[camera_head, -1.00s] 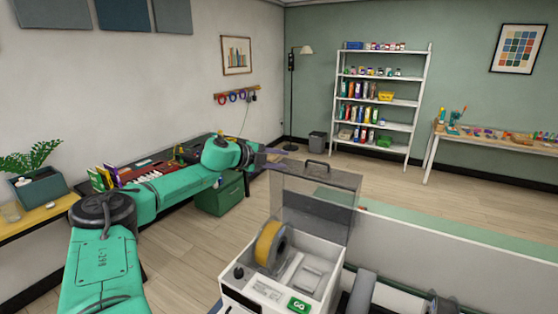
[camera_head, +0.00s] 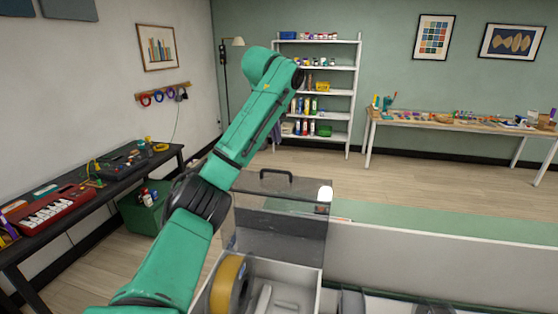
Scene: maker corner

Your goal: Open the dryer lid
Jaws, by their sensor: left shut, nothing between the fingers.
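The filament dryer is a white box (camera_head: 316,275) at the bottom centre, its top uncovered. A yellow-orange spool (camera_head: 228,283) shows inside it. The smoky clear lid (camera_head: 283,243) stands upright at the back of the box, with a dark handle (camera_head: 277,174) along its top edge. My left arm rises from the bottom left, in front of the lid's left edge. My left gripper (camera_head: 298,80) is at the arm's raised end, above the lid and apart from its handle; it is shut and empty, its fingers hard to make out. My right gripper is out of view.
A black bench (camera_head: 65,212) with a red keyboard (camera_head: 45,207) stands at the left. A green crate (camera_head: 143,215) is on the floor beside it. White shelves (camera_head: 352,97) and a wooden table (camera_head: 460,124) stand at the back. Open floor lies between.

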